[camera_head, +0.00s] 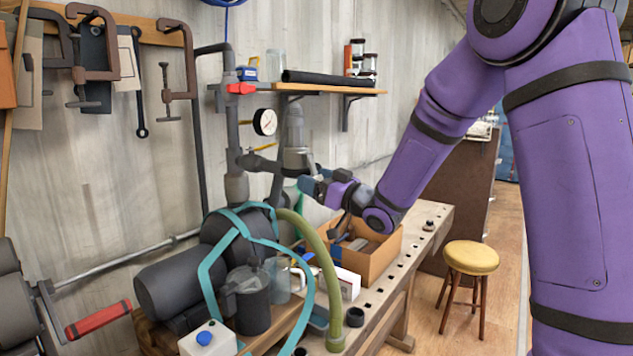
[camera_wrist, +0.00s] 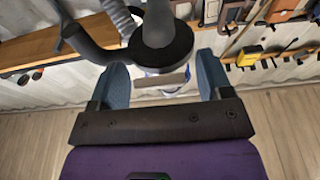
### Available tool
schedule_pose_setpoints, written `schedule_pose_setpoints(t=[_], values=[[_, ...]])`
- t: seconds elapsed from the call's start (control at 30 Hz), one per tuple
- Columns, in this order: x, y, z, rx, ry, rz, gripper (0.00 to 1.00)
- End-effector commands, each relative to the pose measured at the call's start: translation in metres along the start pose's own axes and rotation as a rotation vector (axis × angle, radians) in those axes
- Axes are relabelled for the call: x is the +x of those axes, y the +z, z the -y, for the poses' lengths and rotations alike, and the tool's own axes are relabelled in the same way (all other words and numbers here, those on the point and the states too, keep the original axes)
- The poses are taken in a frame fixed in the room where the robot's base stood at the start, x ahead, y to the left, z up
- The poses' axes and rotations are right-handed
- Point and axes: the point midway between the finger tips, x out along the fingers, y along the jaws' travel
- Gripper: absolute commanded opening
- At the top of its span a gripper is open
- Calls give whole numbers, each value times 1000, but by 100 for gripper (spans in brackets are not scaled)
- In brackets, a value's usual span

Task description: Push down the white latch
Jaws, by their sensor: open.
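My gripper (camera_head: 310,186) is open and reaches left toward the grey upright pipework (camera_head: 296,155) above the pump. In the wrist view its two blue-grey fingers (camera_wrist: 162,88) are spread apart. A grey pipe with a wide dark flange (camera_wrist: 160,52) lies just beyond and between them. A pale flat bar (camera_wrist: 160,80) shows below the flange, between the fingers, with a small white and blue part behind it. I cannot tell whether this pale bar is the white latch. No clear white latch shows in the head view, where my gripper covers part of the pipework.
A pressure gauge (camera_head: 265,122) and a red-handled valve (camera_head: 240,88) are on the pipework. A wall shelf (camera_head: 330,89) is above. The workbench (camera_head: 425,232) holds a cardboard box (camera_head: 372,262) and a white box with a blue button (camera_head: 208,340). A stool (camera_head: 471,258) stands right.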

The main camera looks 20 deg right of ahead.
Motion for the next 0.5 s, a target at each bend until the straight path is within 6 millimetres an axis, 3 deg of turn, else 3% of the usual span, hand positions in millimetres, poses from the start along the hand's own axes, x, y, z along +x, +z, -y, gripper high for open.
schedule_pose_setpoints(t=[0.17,0.5], values=[[-11,0,-1,0,1,1,72],[-72,0,-1,1,3,2,72]])
